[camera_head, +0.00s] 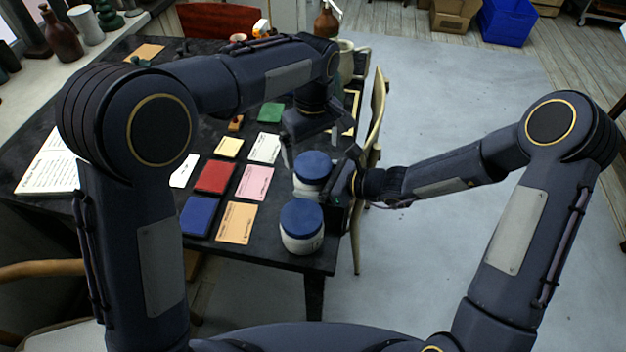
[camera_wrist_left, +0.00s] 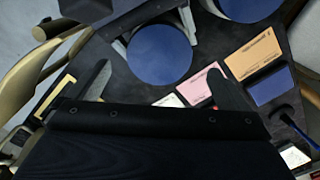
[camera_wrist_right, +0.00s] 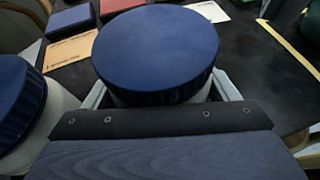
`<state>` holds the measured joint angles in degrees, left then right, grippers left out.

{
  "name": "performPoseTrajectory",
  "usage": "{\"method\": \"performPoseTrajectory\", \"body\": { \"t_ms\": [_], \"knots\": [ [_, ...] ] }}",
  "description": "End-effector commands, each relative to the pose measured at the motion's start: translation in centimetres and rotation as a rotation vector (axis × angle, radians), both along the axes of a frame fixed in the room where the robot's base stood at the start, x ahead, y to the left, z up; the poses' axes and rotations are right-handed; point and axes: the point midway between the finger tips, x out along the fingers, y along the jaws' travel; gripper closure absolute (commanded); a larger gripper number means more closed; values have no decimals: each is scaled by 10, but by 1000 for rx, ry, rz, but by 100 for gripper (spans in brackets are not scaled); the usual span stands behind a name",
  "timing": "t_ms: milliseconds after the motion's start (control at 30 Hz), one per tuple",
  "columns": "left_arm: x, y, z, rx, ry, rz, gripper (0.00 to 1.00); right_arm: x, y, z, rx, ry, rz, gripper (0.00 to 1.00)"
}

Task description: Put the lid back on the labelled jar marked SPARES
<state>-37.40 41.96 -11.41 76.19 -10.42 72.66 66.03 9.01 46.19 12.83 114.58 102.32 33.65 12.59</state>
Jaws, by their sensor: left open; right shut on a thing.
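Two pale jars with blue lids stand at the table's near right corner. The far jar (camera_head: 306,190) has its blue lid (camera_head: 313,165) on top; the lid also shows in the left wrist view (camera_wrist_left: 160,54) and the right wrist view (camera_wrist_right: 156,48). My right gripper (camera_wrist_right: 158,92) is shut on this far jar, its fingers on either side of the body just under the lid. My left gripper (camera_wrist_left: 165,88) is open and empty, pointing down above and beside the far jar. The near jar (camera_head: 302,240) is also capped with a blue lid (camera_head: 302,217). No SPARES label is readable.
Left of the jars lie flat coloured cards and books, including a red book (camera_head: 215,177), a blue book (camera_head: 196,215) and an orange card (camera_head: 237,223). A chair (camera_head: 378,110) stands at the table's right edge. The near jar sits close to the right gripper.

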Motion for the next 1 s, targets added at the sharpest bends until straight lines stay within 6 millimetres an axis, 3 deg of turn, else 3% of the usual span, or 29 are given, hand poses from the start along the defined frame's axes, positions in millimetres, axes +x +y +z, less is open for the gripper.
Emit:
{"method": "performPoseTrajectory", "body": {
  "t_ms": [567,667,1000],
  "knots": [
    [0,0,6,0,-1,-1,0,0,0,0,-1,1,-1,83],
    [1,-1,19,-2,-4,-1,0,0,0,0,-1,1,-1,83],
    [1,-1,89,-3,-3,0,0,0,0,0,-1,1,0,83]
  ]
}}
